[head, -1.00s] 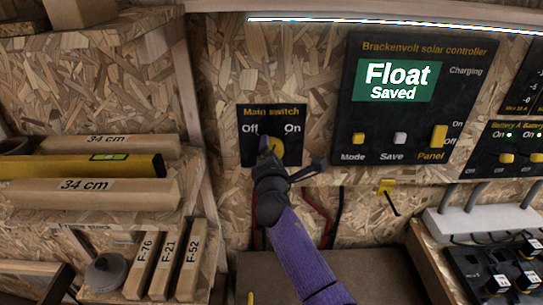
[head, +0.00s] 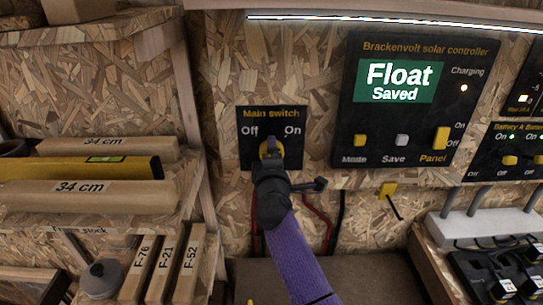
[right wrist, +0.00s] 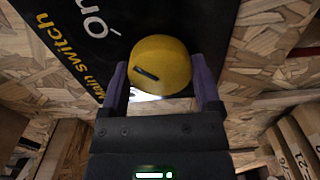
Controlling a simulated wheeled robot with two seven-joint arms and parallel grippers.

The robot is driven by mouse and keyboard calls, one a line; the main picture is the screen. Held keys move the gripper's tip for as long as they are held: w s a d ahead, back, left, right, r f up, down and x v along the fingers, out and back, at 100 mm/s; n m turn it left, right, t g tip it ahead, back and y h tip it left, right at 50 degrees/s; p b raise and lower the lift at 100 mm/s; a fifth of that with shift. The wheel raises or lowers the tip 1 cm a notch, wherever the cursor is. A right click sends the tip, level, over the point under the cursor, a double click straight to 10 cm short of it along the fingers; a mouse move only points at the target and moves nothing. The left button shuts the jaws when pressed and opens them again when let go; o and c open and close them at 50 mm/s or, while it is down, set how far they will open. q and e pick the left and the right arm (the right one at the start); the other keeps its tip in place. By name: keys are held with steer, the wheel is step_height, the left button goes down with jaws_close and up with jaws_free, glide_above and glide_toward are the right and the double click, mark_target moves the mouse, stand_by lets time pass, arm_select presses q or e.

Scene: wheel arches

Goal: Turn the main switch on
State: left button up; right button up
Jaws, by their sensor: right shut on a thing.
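The main switch panel (head: 254,113) is a black plate with "Off" at left and "On" at right. Its round yellow knob (right wrist: 162,66) shows a short dark mark, whose end points roughly towards the "On" lettering (right wrist: 94,37) in the right wrist view. In the head view the knob (head: 264,150) is mostly hidden by my right gripper (head: 270,147). My right gripper's purple fingers (right wrist: 160,92) stand on either side of the knob and are shut on it. My left gripper is not in view.
The solar controller (head: 417,100) is right of the switch and reads "Float Saved"; its charging lamp (head: 464,88) is lit. A wooden shelf (head: 85,215) with boards and a yellow level (head: 80,168) stands at left. Cables hang below the switch.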

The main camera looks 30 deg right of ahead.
stand_by(0.3)
steer(key=o, duration=1.1)
steer(key=shift+c, duration=0.2)
steer(key=p+v, duration=0.2)
steer(key=v, duration=0.8)
steer(key=shift+f, duration=0.1)
